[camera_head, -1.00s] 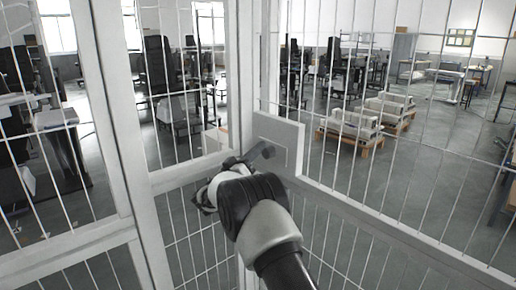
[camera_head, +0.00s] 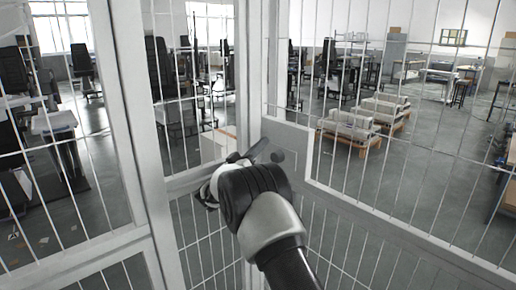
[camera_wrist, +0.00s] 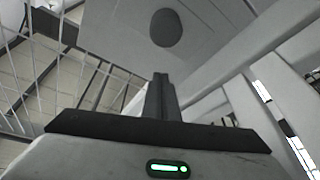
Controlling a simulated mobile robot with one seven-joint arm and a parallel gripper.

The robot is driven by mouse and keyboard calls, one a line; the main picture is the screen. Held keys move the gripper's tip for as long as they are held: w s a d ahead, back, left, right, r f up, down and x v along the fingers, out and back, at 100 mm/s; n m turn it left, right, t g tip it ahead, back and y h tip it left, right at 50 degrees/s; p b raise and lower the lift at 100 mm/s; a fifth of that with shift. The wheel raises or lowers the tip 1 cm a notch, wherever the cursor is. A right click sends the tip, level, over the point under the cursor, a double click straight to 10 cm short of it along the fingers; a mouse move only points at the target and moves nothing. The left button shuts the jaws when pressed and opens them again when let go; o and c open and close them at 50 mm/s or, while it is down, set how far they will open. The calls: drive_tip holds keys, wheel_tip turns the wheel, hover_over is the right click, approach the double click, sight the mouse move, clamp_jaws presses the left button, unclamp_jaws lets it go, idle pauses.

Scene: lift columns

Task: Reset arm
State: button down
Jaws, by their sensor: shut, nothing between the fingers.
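My arm reaches forward from the bottom of the head view, and my gripper (camera_head: 262,146) is at its far end, partly hidden by my wrist. In the wrist view my gripper (camera_wrist: 160,78) shows its two dark fingers together, with nothing between them. A grey plate (camera_head: 293,148) on the mesh fence lies just beyond it. A dark oval knob (camera_head: 278,156) on this plate is close to the fingertips. In the wrist view the knob (camera_wrist: 166,28) stands ahead of the fingertips, with a visible gap in the picture.
White-framed mesh panels stand in front and on both sides; a thick post (camera_head: 254,70) rises just behind my gripper. Beyond the mesh are pallets with pale loads (camera_head: 352,130), desks and dark chairs. Open floor shows among them.

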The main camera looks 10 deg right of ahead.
drive_tip(key=v, duration=0.8)
wheel_tip(320, 180, up, 15)
drive_tip(key=s+n+t+y, duration=0.2)
drive_tip(key=n+y, duration=0.2)
drive_tip(key=y, duration=0.9)
drive_tip(key=s+d+f+g, duration=0.3)
drive_tip(key=s+f+g, duration=0.1)
drive_tip(key=s, duration=1.1)
drive_tip(key=s+d+f+m+g+y, duration=0.1)
drive_tip(key=s+d+f+g, duration=0.35)
drive_tip(key=s, duration=1.05)
drive_tip(key=s+d+f+g, duration=0.3)
drive_tip(key=s+f+g, duration=0.15)
drive_tip(key=s, duration=0.95)
wheel_tip(320, 180, up, 12)
drive_tip(key=p, duration=1.2)
drive_tip(key=shift+s+a+t, duration=0.2)
drive_tip(key=shift+t, duration=0.1)
drive_tip(key=shift+f, duration=0.2)
